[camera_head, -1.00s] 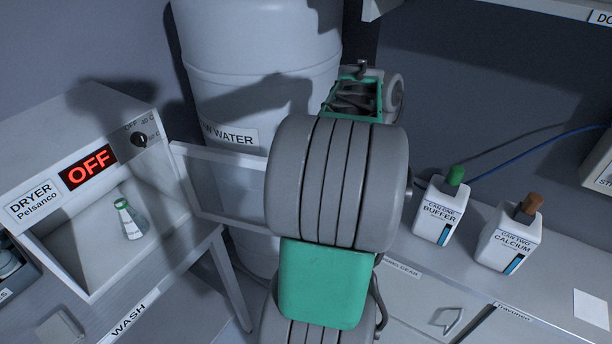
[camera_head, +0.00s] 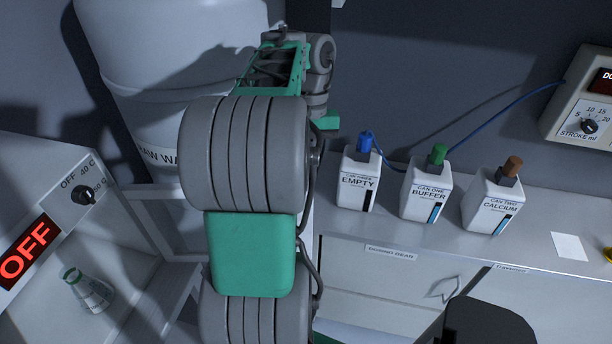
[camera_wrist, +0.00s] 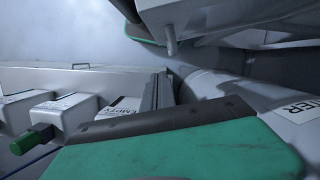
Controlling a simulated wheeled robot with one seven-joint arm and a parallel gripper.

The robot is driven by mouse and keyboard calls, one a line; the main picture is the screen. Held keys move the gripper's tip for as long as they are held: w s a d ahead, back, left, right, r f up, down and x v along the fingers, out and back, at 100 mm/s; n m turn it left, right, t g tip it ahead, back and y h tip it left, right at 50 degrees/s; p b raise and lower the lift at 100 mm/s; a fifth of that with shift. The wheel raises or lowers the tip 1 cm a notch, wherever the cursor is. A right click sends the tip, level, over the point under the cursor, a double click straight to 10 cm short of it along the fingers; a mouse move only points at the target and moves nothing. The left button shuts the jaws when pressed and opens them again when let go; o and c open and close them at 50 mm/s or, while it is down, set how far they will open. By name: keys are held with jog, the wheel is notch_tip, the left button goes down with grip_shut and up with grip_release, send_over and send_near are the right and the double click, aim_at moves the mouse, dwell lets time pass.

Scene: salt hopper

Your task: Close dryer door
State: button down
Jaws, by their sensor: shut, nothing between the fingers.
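The dryer (camera_head: 40,160) is at the left edge of the head view, its display reading OFF, partly cut off by the frame. Its door (camera_head: 142,215) stands open, a white frame with a glass pane swung out to the right. My arm hides the door's right part. A flask (camera_head: 92,292) with a green top stands inside the dryer. My gripper (camera_wrist: 163,78) is shut and empty in the wrist view, near the can marked EMPTY (camera_wrist: 118,106). In the head view it is mostly hidden behind my arm, above the back counter, apart from the visible part of the door.
A large raw water drum (camera_head: 150,80) stands behind the door. A dosing unit (camera_head: 580,105) with a blue cable is at far right.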

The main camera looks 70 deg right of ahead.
aim_at(312, 207)
jog(key=a+f+b, duration=0.1)
jog(key=f, duration=0.1)
jog(key=s+a+f+b, duration=0.1)
jog(key=a+f+b, duration=0.1)
jog(key=s+a+f+b, duration=0.1)
jog(key=a+f+b, duration=0.1)
jog(key=shift+s+f, duration=0.15)
jog(key=shift+f, duration=0.2)
jog(key=shift+s+a, duration=0.1)
jog(key=shift+a, duration=0.05)
